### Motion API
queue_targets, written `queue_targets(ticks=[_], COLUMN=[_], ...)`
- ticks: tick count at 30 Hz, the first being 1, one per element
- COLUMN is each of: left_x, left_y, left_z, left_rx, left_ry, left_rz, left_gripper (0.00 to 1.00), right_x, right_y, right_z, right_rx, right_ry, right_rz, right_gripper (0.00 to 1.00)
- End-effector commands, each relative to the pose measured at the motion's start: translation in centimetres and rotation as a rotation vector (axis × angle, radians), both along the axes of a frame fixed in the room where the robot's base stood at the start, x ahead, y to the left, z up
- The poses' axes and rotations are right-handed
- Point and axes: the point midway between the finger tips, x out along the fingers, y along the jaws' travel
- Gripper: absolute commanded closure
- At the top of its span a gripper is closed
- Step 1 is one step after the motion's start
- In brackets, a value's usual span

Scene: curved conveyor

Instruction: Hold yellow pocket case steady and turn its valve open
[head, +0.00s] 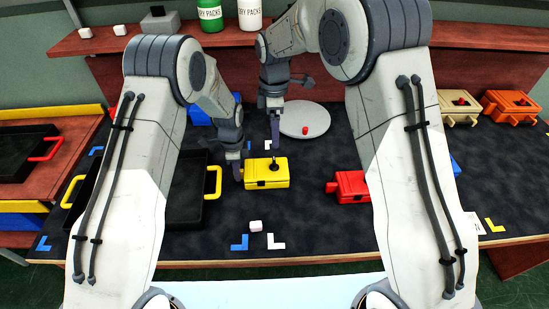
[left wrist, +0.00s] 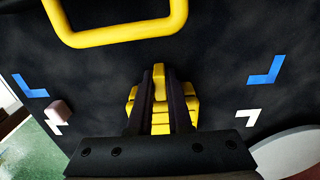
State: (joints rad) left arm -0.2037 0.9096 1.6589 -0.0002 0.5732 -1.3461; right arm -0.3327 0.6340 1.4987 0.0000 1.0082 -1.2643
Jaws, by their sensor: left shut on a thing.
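The yellow pocket case (head: 258,184) lies on the dark table mat near the middle of the head view. A dark valve (head: 274,167) stands on its top. My left gripper (head: 240,171) is at the case's left end. In the left wrist view, its two fingers (left wrist: 161,85) are shut on a narrow yellow part of the case (left wrist: 160,126) and hide much of the case. My right gripper (head: 273,135) points down behind and above the case, apart from it. Whether its fingers are open or shut is unclear.
A black tray (head: 188,200) with yellow handles is left of the case. A red case (head: 351,187) lies to the right, partly behind my right arm. A grey disc (head: 304,120) with a red knob is behind.

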Motion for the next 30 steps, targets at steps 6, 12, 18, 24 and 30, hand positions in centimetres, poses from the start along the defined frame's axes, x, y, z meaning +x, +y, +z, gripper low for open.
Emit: queue_targets(ticks=[6, 12, 18, 24, 30], left_x=[0.0, 0.0, 0.0, 0.0, 0.0], left_y=[0.0, 0.0, 0.0, 0.0, 0.0], left_z=[0.0, 0.0, 0.0, 0.0, 0.0], left_rx=[0.0, 0.0, 0.0, 0.0, 0.0], left_ry=[-0.001, -0.001, -0.001, -0.001, -0.001], left_rz=[0.0, 0.0, 0.0, 0.0, 0.0], left_gripper=[1.0, 1.0, 1.0, 1.0, 1.0], right_x=[-0.1, -0.1, -0.1, 0.0, 0.0], right_y=[-0.1, 0.0, 0.0, 0.0, 0.0], right_z=[-3.3, -7.4, -10.4, -11.6, -11.7], right_rx=[-0.002, -0.002, -0.001, -0.001, 0.0], right_ry=[0.006, 0.005, 0.003, 0.001, 0.001], right_rz=[-0.008, -0.007, -0.006, -0.005, -0.005], right_gripper=[0.12, 0.12, 0.12, 0.12, 0.12])
